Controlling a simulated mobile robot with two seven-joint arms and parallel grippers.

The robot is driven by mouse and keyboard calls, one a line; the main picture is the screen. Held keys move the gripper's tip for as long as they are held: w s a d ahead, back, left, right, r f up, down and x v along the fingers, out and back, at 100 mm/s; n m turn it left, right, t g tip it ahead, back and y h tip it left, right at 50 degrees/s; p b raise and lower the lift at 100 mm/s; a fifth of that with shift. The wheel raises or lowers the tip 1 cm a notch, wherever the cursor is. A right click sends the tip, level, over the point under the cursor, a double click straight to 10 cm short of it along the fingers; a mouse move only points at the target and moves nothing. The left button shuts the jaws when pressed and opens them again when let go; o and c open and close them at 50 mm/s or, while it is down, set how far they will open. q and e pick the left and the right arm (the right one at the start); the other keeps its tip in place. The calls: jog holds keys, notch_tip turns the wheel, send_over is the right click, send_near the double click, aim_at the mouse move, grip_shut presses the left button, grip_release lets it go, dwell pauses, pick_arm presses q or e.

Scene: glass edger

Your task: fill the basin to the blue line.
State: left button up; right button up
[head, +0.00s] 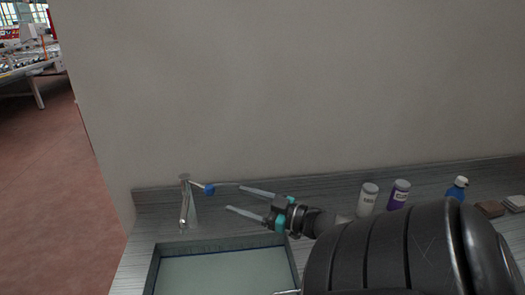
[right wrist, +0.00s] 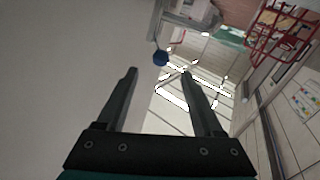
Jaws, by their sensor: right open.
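A metal tap (head: 186,205) stands at the back left of the counter, with a lever ending in a blue knob (head: 209,189). The basin (head: 153,270) lies in front of it, with a dark rim and a pale greenish inside. In the right wrist view the knob (right wrist: 160,58) shows between and beyond the fingertips (right wrist: 160,72). My left gripper is not in view.
A white bottle (head: 368,199), a purple bottle (head: 399,194) and a blue bottle (head: 456,189) stand along the back of the counter. A brown block (head: 490,208) lies at the right. A plain wall (head: 300,90) rises behind. My right arm covers the front right.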

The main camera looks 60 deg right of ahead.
jog(key=shift+s+d, duration=0.15)
jog(key=shift+s, duration=1.2)
jog(key=shift+s+d, duration=0.15)
jog(key=shift+s, duration=1.15)
jog(key=shift+a, duration=0.1)
